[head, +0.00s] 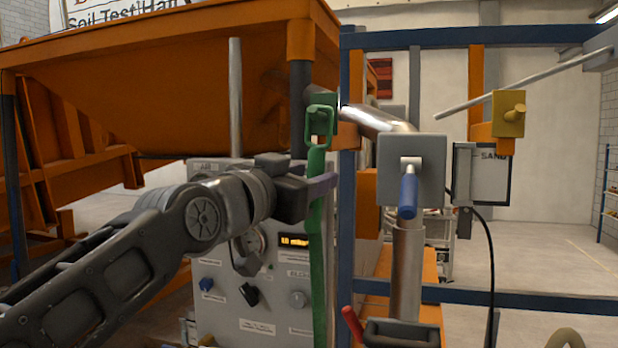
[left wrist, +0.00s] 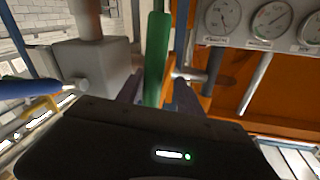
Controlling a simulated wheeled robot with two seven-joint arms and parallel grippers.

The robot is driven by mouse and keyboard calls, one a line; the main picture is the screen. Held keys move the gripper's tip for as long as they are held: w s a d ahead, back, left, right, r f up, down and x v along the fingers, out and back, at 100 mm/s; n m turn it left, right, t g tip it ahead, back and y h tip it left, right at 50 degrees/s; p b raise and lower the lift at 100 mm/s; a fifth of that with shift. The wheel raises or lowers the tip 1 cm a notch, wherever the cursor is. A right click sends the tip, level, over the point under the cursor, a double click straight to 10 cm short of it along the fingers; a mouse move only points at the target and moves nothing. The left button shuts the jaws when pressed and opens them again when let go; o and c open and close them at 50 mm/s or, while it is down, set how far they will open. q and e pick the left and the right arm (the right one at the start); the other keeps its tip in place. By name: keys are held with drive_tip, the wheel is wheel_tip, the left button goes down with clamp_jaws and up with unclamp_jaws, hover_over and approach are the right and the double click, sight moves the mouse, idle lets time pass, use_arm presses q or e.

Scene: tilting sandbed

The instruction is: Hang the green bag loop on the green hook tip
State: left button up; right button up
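The green bag loop (head: 320,121) is a squarish ring at the top of a long green strap (head: 317,250), which hangs nearly upright to the picture's bottom edge. The ring is just in front of a dark green block (head: 319,96) by the orange hopper's corner; I cannot tell whether they touch. The hook tip cannot be made out clearly. My left gripper (head: 316,188) is at the strap below the ring. In the left wrist view the strap (left wrist: 157,55) runs between its fingers, which look closed against it.
A grey block with a blue handle (head: 408,195) stands right of the strap. A blue frame post (head: 347,220) is close beside it. A control panel (head: 250,290) stands behind my left arm. A yellow block (head: 508,113) is at the right; open floor lies beyond.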

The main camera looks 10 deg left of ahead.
use_arm(q)
drive_tip(key=shift+s+f, duration=0.1)
drive_tip(key=shift+s+b, duration=0.25)
drive_tip(key=shift+b, duration=0.15)
drive_tip(key=b+v, duration=0.3)
drive_tip(key=v, duration=0.4)
drive_tip(key=shift+a+b, duration=0.1)
drive_tip(key=shift+b, duration=0.3)
